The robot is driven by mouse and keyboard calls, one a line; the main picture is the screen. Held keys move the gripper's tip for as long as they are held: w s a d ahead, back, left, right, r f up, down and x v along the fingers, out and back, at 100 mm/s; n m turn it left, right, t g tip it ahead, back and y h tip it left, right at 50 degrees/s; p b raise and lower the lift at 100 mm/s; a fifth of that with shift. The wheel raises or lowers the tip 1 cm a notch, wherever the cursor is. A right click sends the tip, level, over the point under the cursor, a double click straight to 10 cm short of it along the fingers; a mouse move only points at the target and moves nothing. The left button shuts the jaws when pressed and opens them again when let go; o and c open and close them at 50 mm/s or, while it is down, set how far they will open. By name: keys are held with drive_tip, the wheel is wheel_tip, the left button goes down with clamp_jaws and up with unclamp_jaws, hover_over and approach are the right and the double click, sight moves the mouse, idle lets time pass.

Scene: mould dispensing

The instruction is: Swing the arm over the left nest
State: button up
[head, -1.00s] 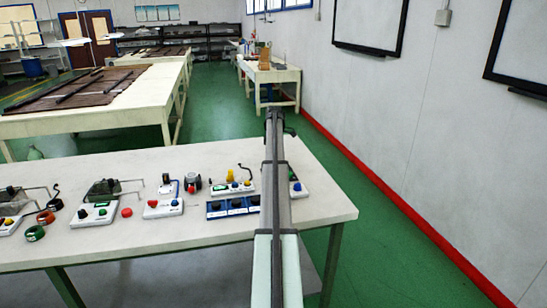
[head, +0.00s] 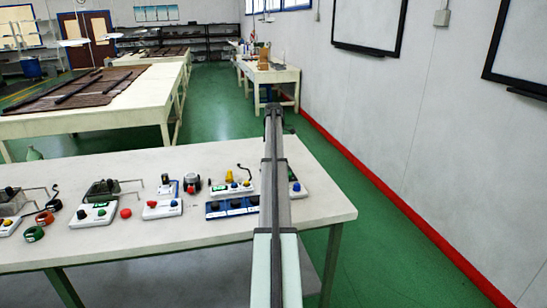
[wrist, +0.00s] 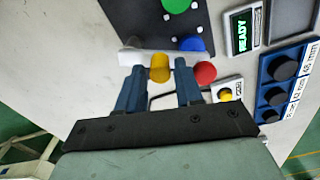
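My gripper (wrist: 159,78) shows in the wrist view as two blue fingers on a dark bar. The fingers stand apart. A yellow knob (wrist: 159,67) shows between their tips, with gaps beside it; I cannot tell its distance from the tips. A red ball (wrist: 205,72) is just right of the right finger. In the head view my arm hides the gripper. Two dark, clear-walled boxes with wire handles, a left one (head: 10,201) and a right one (head: 101,189), stand on the table's left half. I cannot tell which thing is the left nest.
The white table (head: 130,250) carries several button panels. A blue panel with black knobs (head: 231,208) is left of my arm. Orange and green rings (head: 34,233) lie at the left. A wall (head: 440,120) runs along the right, with green floor between.

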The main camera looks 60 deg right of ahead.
wheel_tip(320, 180, up, 12)
drive_tip(key=shift+r, duration=0.25)
idle(0.6)
